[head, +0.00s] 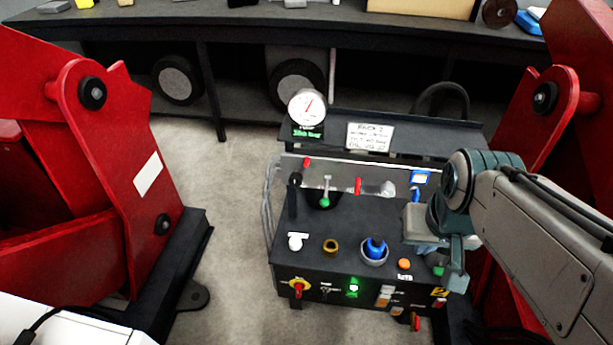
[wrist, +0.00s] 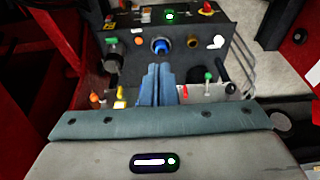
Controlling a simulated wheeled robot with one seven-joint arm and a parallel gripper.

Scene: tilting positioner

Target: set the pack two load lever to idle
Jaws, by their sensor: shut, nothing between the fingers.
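The pack two power unit (head: 300,222) is a dark box with controls on its top and front, below a sign reading PACK 2 (head: 370,137). At its back stand a green-knobbed lever (head: 325,201), a red-handled lever (head: 358,186) and a black knob (head: 295,179). I cannot read which is the load lever. The green knob also shows in the wrist view (wrist: 209,77). My gripper (head: 456,280) is over the unit's right side, apart from these levers. In the wrist view its fingers (wrist: 157,70) are shut and empty, pointing toward the blue knob (wrist: 160,45).
A round gauge (head: 307,107) stands at the unit's back left. A blue knob in a ring (head: 375,250), a white knob (head: 296,241) and an orange button (head: 404,264) are on top. Red machine frames (head: 110,170) flank the unit. Bare floor (head: 220,200) lies to its left.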

